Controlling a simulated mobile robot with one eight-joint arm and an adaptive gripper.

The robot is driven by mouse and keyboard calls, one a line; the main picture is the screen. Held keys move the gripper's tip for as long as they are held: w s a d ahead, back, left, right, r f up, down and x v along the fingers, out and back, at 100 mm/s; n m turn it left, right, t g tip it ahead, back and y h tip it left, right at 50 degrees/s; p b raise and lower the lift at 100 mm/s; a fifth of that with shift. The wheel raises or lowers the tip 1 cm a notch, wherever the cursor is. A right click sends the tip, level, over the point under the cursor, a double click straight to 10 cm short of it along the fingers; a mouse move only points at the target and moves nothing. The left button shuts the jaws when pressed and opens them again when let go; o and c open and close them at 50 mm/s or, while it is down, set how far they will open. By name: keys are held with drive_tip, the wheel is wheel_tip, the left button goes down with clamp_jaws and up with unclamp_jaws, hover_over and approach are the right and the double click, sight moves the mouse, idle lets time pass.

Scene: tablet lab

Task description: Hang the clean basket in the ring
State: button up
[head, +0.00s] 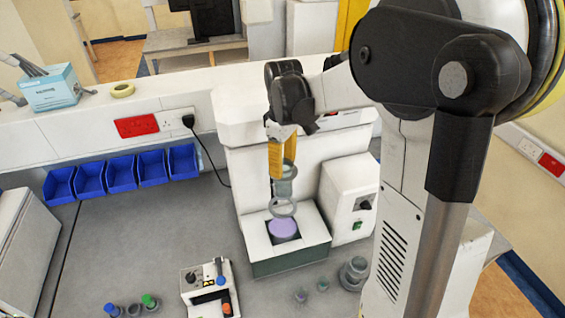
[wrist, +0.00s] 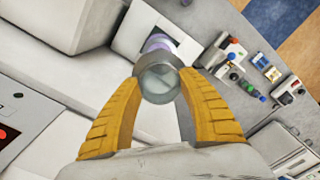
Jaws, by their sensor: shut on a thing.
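My gripper (head: 282,160), with yellow fingers, is shut on a grey, see-through basket and points down in front of the white apparatus. The basket (head: 284,187) hangs upright below the fingers. In the wrist view the basket (wrist: 159,84) sits between the two fingertips (wrist: 159,76), its round opening facing the camera. A grey ring (head: 270,209) shows at the basket's lower end, above a round vessel with a purple top (head: 283,229) in the apparatus base. I cannot tell whether the basket's bottom is inside the ring or just above it.
The white apparatus (head: 318,232) has a control box (head: 350,200) on its right. Blue bins (head: 121,174) line the back wall. Grey bench (head: 150,240) is clear at left.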

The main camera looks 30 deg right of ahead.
drive_tip(key=shift+w+f+b, duration=0.1)
drive_tip(key=shift+f+b, duration=1.5)
drive_tip(key=shift+f, duration=1.15)
drive_tip(key=shift+f+b, duration=3.6)
drive_tip(key=shift+f, duration=0.7)
drive_tip(key=shift+f+b, duration=0.5)
drive_tip(key=shift+b, duration=0.35)
drive_tip(key=o, duration=1.4)
drive_tip(key=shift+o, duration=0.2)
wheel_tip(320, 180, up, 12)
drive_tip(key=shift+r, duration=0.1)
